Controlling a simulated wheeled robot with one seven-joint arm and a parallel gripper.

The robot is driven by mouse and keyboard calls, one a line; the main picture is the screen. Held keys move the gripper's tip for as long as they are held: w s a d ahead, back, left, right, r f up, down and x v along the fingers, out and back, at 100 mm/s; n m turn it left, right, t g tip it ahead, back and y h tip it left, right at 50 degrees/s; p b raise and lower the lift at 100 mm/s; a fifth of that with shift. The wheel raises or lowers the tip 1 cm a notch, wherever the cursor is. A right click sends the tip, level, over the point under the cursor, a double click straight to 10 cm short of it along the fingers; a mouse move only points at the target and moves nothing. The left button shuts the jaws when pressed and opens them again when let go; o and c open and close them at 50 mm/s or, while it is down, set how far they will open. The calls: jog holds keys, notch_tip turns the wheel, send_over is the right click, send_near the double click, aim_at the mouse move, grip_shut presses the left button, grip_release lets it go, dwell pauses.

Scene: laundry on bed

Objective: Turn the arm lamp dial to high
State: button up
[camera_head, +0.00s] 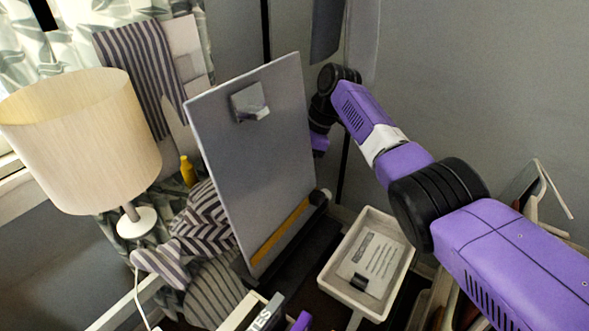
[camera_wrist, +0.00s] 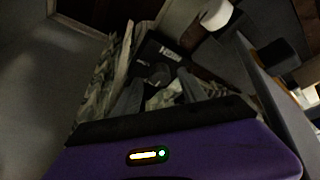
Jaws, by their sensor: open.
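No arm lamp or dial can be clearly made out in either view. A table lamp with a cream shade (camera_head: 85,140) and a round white base (camera_head: 137,222) stands at the left in the head view. My arm reaches from the lower right to behind a grey upright board (camera_head: 255,150), which hides my gripper in the head view. In the dark wrist view my gripper (camera_wrist: 160,88) is open, with nothing clearly held between its fingers. Dark, unclear shapes lie beyond the fingertips.
A white tray (camera_head: 332,272) with a printed sheet and a small black object lies right of the board. A yellow bottle (camera_head: 188,171) and striped cloth (camera_head: 205,225) are left of the board. A grey wall (camera_head: 480,80) stands behind my arm.

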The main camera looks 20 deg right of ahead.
jog(key=shift+a+f, duration=0.2)
jog(key=shift+f, duration=0.25)
grip_shut()
jog(key=m+p, duration=0.1)
jog(key=p, duration=0.1)
jog(key=shift+s+r+p, duration=0.1)
jog(key=shift+r+p, duration=0.2)
jog(key=shift+m+t+p, duration=0.4)
jog(key=shift+m+p, duration=0.3)
jog(key=shift+p, duration=0.4)
jog(key=shift+m+h+p, duration=0.4)
jog(key=shift+m+p, duration=0.3)
jog(key=shift+p, duration=0.25)
jog(key=shift+f+m+t+p, duration=0.25)
jog(key=shift+m+t+p, duration=0.15)
jog(key=shift+m, duration=0.1)
